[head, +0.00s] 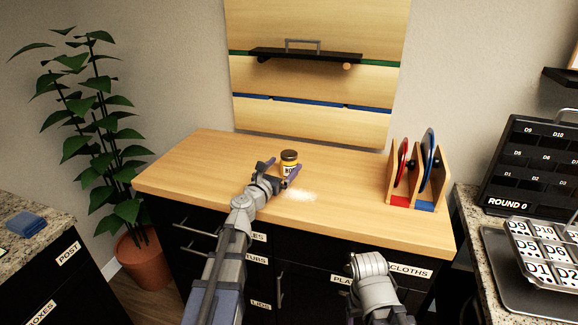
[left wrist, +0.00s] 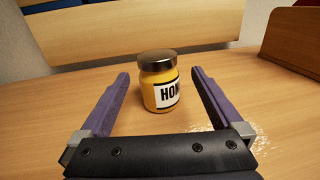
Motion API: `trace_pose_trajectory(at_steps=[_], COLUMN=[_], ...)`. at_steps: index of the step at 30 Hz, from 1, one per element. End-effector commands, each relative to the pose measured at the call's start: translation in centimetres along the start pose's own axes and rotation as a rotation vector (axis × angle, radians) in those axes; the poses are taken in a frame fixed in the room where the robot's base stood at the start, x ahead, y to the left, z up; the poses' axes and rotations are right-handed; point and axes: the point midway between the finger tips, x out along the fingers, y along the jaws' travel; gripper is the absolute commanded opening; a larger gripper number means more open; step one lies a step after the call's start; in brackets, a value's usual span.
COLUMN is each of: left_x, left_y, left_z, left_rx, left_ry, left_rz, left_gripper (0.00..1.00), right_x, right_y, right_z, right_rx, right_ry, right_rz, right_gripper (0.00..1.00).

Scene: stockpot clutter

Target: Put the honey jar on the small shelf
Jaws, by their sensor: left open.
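The honey jar (head: 289,160) stands upright on the wooden counter, yellow with a dark lid and a white label. In the left wrist view the honey jar (left wrist: 158,84) stands just ahead of and between the two purple fingers, with a gap on both sides. My left gripper (head: 279,169) is open around the near side of the jar, not touching it as far as I can see. The small shelf (head: 305,55) is a black ledge on the wooden wall panel, with a grey handle-like bar on it. My right arm shows low in the head view; its fingers are not clear.
A pale spill of grains (head: 297,195) lies on the counter right of the jar. A wooden rack (head: 398,180) with red and blue discs stands at the counter's right. A small round knob (head: 347,66) sits under the shelf's right end. The counter's left part is clear.

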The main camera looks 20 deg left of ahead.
Motion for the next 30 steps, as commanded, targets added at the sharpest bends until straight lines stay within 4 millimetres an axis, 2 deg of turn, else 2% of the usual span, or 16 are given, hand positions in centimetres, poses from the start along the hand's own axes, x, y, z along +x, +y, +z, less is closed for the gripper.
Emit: trace_pose_trajectory(at_steps=[9, 17, 30], left_x=[4.5, 4.6, 4.6], left_y=[0.4, 0.3, 0.3], left_z=[-0.3, -0.3, -0.3], left_rx=[0.000, 0.000, 0.000], left_ry=[0.000, 0.000, 0.000], left_rz=[0.000, 0.000, 0.000], left_gripper=[1.00, 0.99, 0.49], right_x=[0.3, 0.3, 0.3], right_y=[0.0, 0.0, 0.0], right_z=[0.0, 0.0, 0.0], right_rx=[0.000, 0.000, 0.000], right_ry=[0.000, 0.000, 0.000], right_rz=[0.000, 0.000, 0.000], right_gripper=[0.65, 0.65, 0.65])
